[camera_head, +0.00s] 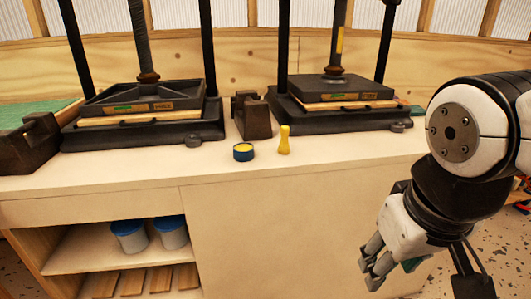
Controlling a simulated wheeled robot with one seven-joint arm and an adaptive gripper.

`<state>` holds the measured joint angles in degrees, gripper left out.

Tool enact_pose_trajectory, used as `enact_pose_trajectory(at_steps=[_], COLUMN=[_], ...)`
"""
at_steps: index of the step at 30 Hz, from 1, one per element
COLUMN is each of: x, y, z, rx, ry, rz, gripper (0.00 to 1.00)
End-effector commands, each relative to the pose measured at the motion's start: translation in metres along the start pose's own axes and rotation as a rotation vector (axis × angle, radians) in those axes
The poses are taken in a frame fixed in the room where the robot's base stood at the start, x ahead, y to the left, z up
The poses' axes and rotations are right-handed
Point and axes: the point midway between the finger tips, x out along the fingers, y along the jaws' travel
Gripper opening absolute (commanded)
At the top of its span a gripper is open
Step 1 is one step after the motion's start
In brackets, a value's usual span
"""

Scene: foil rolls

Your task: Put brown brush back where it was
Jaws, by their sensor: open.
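I cannot make out a brown brush for certain in the head view. A small yellow upright object (284,141) with a narrow waist stands near the front of the worktop; I cannot tell what it is. My gripper (372,270) hangs at the lower right, in front of the cabinet and below the worktop's level. It is open, and I see nothing held between its fingers.
Two dark screw presses (150,100) (335,88) stand at the back of the worktop (200,168), with a dark metal block (251,117) between them. The worktop's front strip is mostly clear. Below, an open shelf holds blue-lidded tubs (130,237) and wooden boards (132,282).

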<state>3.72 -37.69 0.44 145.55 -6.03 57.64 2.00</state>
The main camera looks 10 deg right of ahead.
Motion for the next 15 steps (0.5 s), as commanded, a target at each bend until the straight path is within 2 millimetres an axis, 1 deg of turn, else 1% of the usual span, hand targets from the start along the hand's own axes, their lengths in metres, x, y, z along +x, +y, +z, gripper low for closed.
enact_pose_trajectory(at_steps=[1,3,6,9,15], x=[-0.006,-0.012,-0.018,-0.02,-0.02], y=[-0.006,-0.013,-0.019,-0.022,-0.022], z=[0.019,0.042,0.063,0.071,0.072], rx=[-0.006,-0.013,-0.022,-0.025,-0.025], ry=[-0.038,-0.094,-0.148,-0.17,-0.174], rz=[-0.024,-0.053,-0.08,-0.093,-0.093], gripper=[0.41,0.41,0.41,0.41,0.41])
